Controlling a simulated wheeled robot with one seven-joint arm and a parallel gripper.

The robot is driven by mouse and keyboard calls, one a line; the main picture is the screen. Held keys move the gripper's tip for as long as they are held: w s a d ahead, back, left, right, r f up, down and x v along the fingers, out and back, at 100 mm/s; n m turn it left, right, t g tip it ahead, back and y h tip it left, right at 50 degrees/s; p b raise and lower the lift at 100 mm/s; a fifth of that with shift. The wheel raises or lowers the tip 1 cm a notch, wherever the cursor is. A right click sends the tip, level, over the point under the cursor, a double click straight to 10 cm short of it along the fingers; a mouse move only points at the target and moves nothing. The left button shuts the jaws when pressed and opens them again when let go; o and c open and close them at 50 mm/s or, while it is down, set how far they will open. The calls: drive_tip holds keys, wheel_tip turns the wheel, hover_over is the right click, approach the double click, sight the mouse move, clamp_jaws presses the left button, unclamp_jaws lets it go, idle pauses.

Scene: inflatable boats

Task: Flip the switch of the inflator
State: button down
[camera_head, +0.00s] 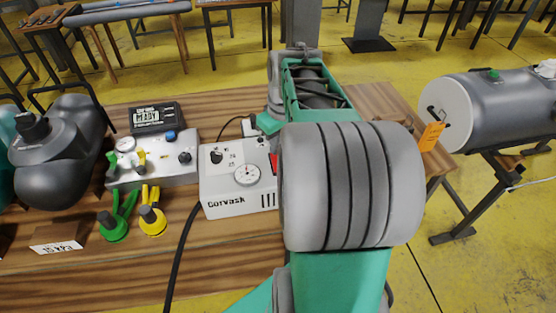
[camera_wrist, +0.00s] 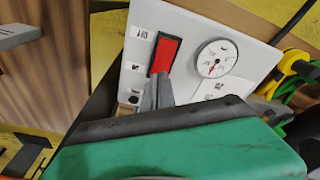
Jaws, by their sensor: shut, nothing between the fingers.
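The inflator (camera_head: 228,193) is a white box marked "Corvask" on the wooden table, with a round gauge and a black knob. Its red switch (camera_head: 274,163) shows as a thin sliver beside my arm, which hides the box's right part. In the wrist view, the red rocker switch (camera_wrist: 165,55) sits in a black frame on the inflator's white panel (camera_wrist: 193,35), left of the gauge. My gripper (camera_wrist: 156,88) is shut and empty, its grey fingertips at the switch's lower end. Contact cannot be told. The gripper is hidden in the head view.
Left of the inflator stand a grey valve block (camera_head: 160,170), a black display (camera_head: 155,117) and green and yellow plugs (camera_head: 152,220). A black hose (camera_head: 180,255) runs down from the inflator. A grey tank (camera_head: 490,108) lies on a stand at right.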

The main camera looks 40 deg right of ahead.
drive_tip(key=shift+f+b, duration=0.45)
drive_tip(key=shift+f, duration=0.3)
wheel_tip(320, 180, up, 7)
drive_tip(key=p, duration=0.5)
drive_tip(key=shift+r, duration=0.15)
idle(0.4)
